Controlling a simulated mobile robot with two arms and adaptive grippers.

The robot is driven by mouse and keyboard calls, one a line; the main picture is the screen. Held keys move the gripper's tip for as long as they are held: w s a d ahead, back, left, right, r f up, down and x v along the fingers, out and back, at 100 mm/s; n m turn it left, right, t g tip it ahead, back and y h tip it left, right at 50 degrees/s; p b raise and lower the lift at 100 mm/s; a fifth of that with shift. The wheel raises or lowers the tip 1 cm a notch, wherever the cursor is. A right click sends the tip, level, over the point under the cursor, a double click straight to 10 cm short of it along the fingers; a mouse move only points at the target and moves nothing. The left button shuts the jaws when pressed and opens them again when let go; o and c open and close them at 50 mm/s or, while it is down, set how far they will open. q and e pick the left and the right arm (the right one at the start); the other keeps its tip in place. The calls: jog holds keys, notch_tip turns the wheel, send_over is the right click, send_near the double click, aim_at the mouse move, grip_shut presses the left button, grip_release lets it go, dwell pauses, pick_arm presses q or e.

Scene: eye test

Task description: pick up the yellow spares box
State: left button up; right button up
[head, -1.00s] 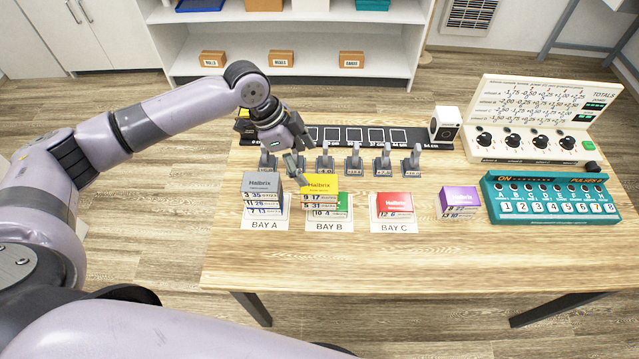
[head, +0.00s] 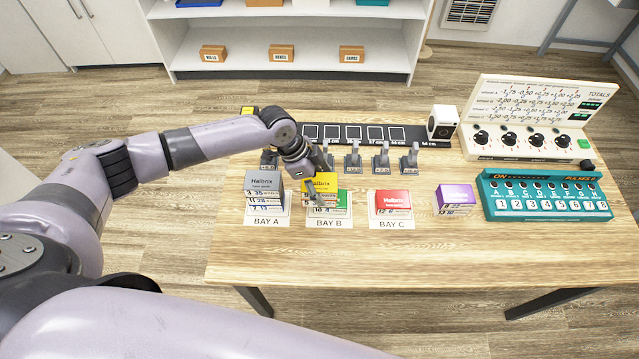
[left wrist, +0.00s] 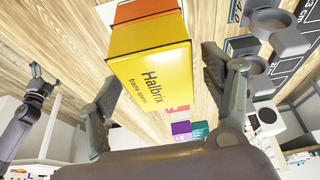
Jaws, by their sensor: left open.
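The yellow spares box (head: 326,182), marked Halbrix, tops a stack on the BAY B card (head: 318,224). A green box (head: 344,199) shows low in that stack. My left gripper (head: 317,180) is at the yellow box and partly covers it. In the left wrist view, the yellow box (left wrist: 150,65) lies between the spread fingers of this open gripper (left wrist: 160,78). I see no clear contact with the fingers. An orange piece (left wrist: 132,12) shows beyond the box there. My right gripper (left wrist: 38,80) is small at the left of that view; its jaw opening is unclear.
A grey box stack (head: 264,187) stands close on the left at BAY A. A red box (head: 393,202) and a purple box (head: 455,198) stand to the right. Several grey holders line up behind. A teal console (head: 545,196) is at right. The table's front is clear.

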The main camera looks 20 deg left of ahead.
pick_arm(q)
jog(key=shift+c, duration=0.4)
jog(key=c, duration=1.3)
jog(key=shift+r, duration=0.1)
jog(key=shift+c, duration=0.2)
jog(key=shift+r, duration=0.1)
